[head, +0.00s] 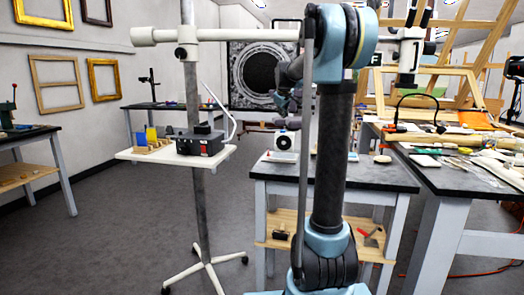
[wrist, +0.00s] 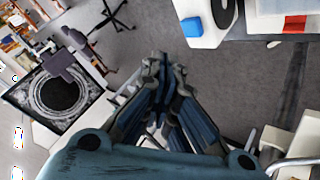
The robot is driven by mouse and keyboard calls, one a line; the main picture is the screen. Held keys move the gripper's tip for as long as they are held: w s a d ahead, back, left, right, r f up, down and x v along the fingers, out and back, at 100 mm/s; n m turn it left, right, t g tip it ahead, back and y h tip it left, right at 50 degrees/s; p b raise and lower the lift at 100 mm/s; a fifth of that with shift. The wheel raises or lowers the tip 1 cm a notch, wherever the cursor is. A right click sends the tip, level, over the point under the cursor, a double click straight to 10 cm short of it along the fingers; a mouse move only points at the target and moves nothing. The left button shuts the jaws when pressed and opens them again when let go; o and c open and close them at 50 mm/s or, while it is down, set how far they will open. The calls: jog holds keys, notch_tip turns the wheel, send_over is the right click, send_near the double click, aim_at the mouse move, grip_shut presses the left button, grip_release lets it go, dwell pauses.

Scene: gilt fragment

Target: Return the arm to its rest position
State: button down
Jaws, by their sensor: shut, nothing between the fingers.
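My gripper (wrist: 158,68) shows in the wrist view with its two dark fingers drawn together at the tips and nothing between them. In the head view my blue and dark arm stands upright near the middle. Its end is folded down behind the upright link, so the gripper (head: 281,104) is small and partly hidden there, above the small dark-topped table (head: 385,176). The fingers appear clear of everything around them.
A white wheeled stand (head: 194,175) with a shelf holding a black box (head: 203,141) is left of my arm. A cluttered workbench (head: 440,180) is on the right. A white device (head: 286,142) sits on the small table. Grey floor (head: 110,225) is open at left.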

jog(key=s+f+m+g, duration=0.1)
jog(key=s+f, duration=0.3)
jog(key=s, duration=0.6)
jog(key=s+f+m+g, duration=0.1)
jog(key=s+f, duration=0.3)
jog(key=s, duration=0.6)
jog(key=s+f+m+g, duration=0.1)
jog(key=s+f, duration=0.3)
jog(key=s, duration=0.6)
jog(key=shift+d+f+m+g, duration=0.1)
jog(key=shift+m+g, duration=0.2)
jog(key=shift+m, duration=0.1)
jog(key=s+f+m+g, duration=0.1)
jog(key=s+f, duration=0.8)
jog(key=s, duration=0.3)
jog(key=s+f+m+g+y, duration=0.1)
jog(key=s+f+m+g, duration=0.1)
jog(key=s+f, duration=0.7)
jog(key=s+a, duration=0.1)
jog(key=s, duration=0.2)
jog(key=shift+s+f, duration=0.2)
jog(key=shift+f, duration=0.05)
